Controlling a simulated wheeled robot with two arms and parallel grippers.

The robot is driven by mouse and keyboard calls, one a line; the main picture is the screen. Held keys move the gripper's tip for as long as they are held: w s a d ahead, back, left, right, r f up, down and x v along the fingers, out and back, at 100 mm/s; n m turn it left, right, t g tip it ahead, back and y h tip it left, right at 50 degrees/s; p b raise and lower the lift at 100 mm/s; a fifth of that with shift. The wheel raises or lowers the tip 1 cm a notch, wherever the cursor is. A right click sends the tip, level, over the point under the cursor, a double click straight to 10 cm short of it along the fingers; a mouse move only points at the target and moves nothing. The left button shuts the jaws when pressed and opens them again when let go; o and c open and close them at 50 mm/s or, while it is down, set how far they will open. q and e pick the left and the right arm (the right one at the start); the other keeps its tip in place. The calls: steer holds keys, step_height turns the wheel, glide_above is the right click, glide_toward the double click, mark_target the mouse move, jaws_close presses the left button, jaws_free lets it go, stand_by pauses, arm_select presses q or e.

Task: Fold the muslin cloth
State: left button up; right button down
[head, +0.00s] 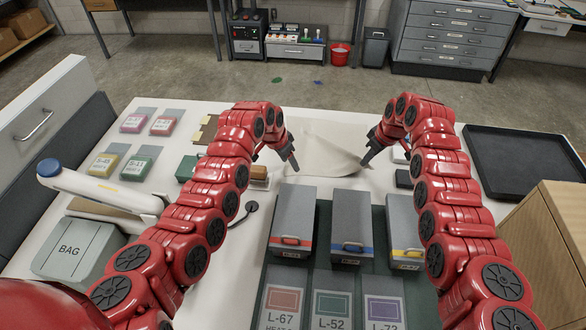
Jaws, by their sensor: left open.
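The muslin cloth (325,148) is a pale cream sheet on the white table, with a soft raised ridge across its middle. My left gripper (287,156) is open at the cloth's left edge, pointing down. My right gripper (369,156) is at the cloth's right edge, pointing down; whether its jaws are open or closed on cloth does not show. I cannot tell whether either gripper touches the cloth.
Grey boxes with red, blue and yellow bands (353,212) stand close in front of the cloth. Labelled cards (134,164) lie at the left, near a grey BAG box (76,248). A black tray (524,160) lies at the right. A wooden cabinet (555,235) stands at the right edge.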

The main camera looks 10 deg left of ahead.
arm_select(q)
steer(key=shift+x, duration=1)
steer(key=shift+c, duration=0.2)
jaws_close()
steer(key=shift+r, duration=0.1)
step_height(320, 180, up, 5)
steer(key=shift+f, duration=0.1)
steer(key=shift+c, duration=1.3)
jaws_free()
